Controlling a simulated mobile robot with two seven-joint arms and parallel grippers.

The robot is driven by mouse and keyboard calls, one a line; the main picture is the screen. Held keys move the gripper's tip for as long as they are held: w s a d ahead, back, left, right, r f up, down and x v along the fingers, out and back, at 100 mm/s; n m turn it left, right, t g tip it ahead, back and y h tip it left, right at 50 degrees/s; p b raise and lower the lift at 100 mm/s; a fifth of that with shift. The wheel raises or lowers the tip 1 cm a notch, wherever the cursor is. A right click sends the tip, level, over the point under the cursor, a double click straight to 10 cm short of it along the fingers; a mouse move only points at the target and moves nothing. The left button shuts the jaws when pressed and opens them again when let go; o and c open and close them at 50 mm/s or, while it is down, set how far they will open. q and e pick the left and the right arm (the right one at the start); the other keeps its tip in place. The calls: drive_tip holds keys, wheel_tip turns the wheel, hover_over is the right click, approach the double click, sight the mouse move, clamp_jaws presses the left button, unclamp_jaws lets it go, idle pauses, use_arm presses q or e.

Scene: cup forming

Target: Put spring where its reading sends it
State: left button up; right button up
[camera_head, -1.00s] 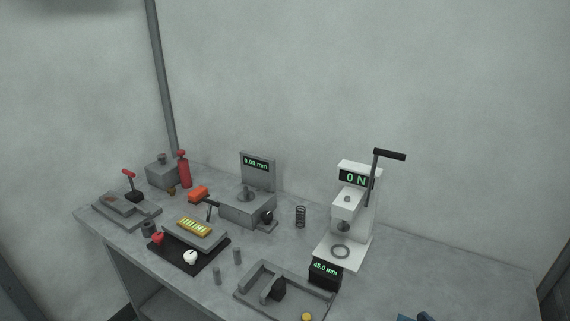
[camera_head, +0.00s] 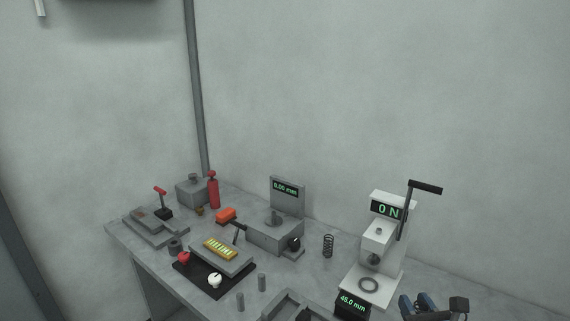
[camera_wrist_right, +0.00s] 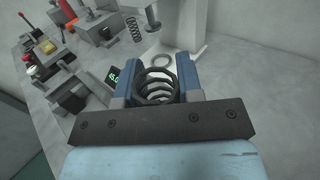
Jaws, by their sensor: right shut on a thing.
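My right gripper (camera_head: 432,305) is at the bottom right of the head view, to the right of the white press. In the right wrist view, its blue fingers (camera_wrist_right: 158,88) are shut on a dark coil spring (camera_wrist_right: 158,99), seen end-on. Another spring (camera_head: 328,246) stands upright on the bench; it also shows in the wrist view (camera_wrist_right: 132,28). The white press (camera_head: 393,240) has a black lever and reads "0 N"; a lower display (camera_head: 352,304) reads "45.0 mm". A ring (camera_head: 369,284) lies on its base. My left gripper is out of view.
A grey gauge (camera_head: 275,235) reading "0.00 mm" stands left of the free spring. A black mat (camera_head: 190,276) holds a block with a yellow insert, a red knob and a white knob.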

drive_tip(key=w+a+r+h, duration=0.1)
drive_tip(key=w+a+r, duration=0.2)
drive_tip(key=w, duration=0.2)
use_arm(q)
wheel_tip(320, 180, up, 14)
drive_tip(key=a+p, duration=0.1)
drive_tip(key=p, duration=1.5)
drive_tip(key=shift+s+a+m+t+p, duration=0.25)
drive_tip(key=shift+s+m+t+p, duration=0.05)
drive_tip(key=shift+p, duration=0.1)
use_arm(e)
drive_tip(key=s+r, duration=1)
drive_tip(key=r, duration=0.2)
drive_tip(key=shift+s+r+m, duration=0.2)
drive_tip(key=shift+s+m, duration=0.1)
drive_tip(key=shift+m, duration=0.1)
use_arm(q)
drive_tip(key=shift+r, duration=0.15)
use_arm(e)
drive_tip(key=shift+a, duration=0.1)
